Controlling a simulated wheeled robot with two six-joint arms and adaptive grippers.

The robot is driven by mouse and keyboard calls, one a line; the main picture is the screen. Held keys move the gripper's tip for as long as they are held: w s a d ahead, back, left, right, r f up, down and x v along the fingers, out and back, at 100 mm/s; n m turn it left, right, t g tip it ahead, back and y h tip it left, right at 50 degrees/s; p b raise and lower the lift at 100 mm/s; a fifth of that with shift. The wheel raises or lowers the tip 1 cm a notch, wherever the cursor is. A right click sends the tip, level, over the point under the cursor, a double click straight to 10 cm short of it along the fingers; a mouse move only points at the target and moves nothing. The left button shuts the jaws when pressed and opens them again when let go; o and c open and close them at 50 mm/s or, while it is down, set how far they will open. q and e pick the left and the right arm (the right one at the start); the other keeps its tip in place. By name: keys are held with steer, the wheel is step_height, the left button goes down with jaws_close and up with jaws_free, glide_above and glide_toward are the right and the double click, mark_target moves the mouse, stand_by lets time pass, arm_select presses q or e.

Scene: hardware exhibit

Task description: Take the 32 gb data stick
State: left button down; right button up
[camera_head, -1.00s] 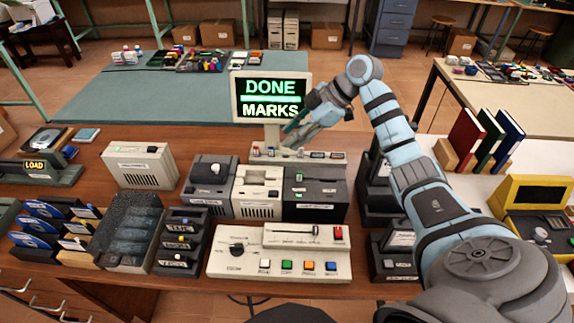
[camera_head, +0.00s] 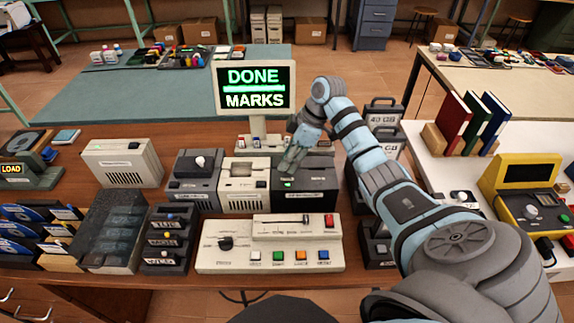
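My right gripper (camera_head: 287,166) points down over the front top of the dark box unit (camera_head: 318,184), close to a small green-lit spot (camera_head: 288,184) on it. Its fingers are small and partly overlap the box, so I cannot tell whether they are open or shut, or touching anything. I cannot read a 32 GB label on any stick. Black handled units, one labelled like 40 GB (camera_head: 382,121), stand behind my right arm and are partly hidden by it. My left gripper is not in view.
A screen (camera_head: 254,88) reading DONE MARKS stands behind the units. A pale unit (camera_head: 242,186) and another grey unit (camera_head: 193,182) stand left of the dark box. A control panel (camera_head: 270,245) with coloured buttons lies in front. A labelled black rack (camera_head: 168,238) is at left.

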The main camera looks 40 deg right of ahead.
jaws_close()
steer(key=shift+r, duration=0.1)
